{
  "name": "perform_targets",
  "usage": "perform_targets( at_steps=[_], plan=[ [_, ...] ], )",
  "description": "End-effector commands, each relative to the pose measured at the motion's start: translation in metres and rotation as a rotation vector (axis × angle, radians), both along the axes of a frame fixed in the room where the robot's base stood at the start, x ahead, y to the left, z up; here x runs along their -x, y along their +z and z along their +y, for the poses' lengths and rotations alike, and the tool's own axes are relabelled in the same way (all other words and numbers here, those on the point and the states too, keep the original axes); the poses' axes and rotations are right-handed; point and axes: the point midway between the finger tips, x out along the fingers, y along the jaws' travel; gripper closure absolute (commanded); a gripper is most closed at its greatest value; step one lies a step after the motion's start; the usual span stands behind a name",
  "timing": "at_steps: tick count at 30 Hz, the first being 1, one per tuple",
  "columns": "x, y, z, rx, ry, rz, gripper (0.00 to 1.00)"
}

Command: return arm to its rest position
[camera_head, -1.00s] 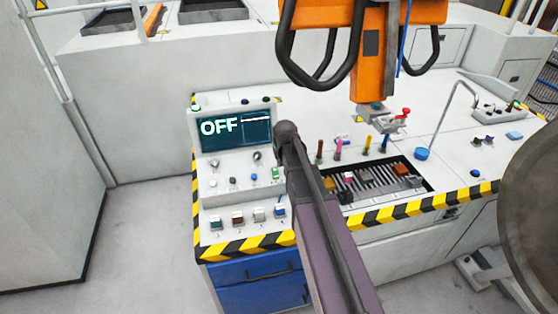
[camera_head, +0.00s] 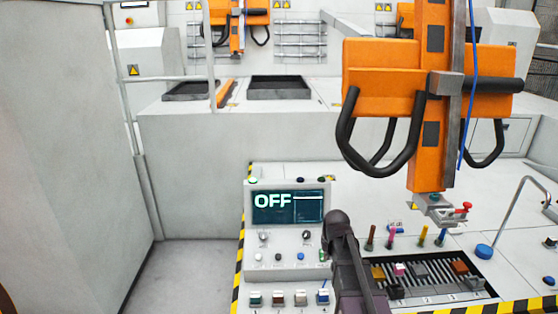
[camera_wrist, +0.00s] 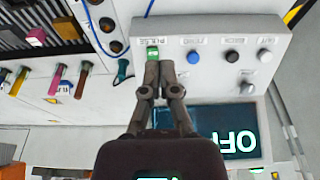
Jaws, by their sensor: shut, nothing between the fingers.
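My arm (camera_head: 350,255) rises from the bottom of the head view, in front of the right edge of the control panel (camera_head: 290,242). In the wrist view my gripper (camera_wrist: 160,70) is shut with nothing between its fingers. The fingers point towards a green button (camera_wrist: 153,53) on the panel, which appears upside down there. The gap between fingertips and panel is hard to judge. The fingers cannot be made out in the head view. The panel's screen (camera_head: 288,207) reads OFF; it is partly hidden by my gripper in the wrist view (camera_wrist: 228,130).
A large orange gantry unit (camera_head: 430,90) with black handles hangs at the right above the bench. A slotted tray (camera_head: 475,285) with small blocks and several coloured pegs (camera_head: 391,235) lie right of my arm. Clear floor (camera_head: 185,275) shows left of the panel.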

Motion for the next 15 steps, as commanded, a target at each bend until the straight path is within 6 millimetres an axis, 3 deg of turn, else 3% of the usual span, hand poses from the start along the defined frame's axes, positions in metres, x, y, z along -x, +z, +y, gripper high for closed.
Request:
perform_targets(
  at_steps=[1, 9, 12, 15],
  plan=[
    [0.025, -0.001, 0.009, -0.001, 0.007, 0.025, 1.0],
    [0.127, -0.005, 0.044, -0.002, 0.031, 0.181, 1.0],
    [0.151, -0.006, 0.051, -0.001, 0.035, 0.221, 1.0],
    [0.162, -0.006, 0.054, 0.001, 0.037, 0.243, 1.0]
  ],
)
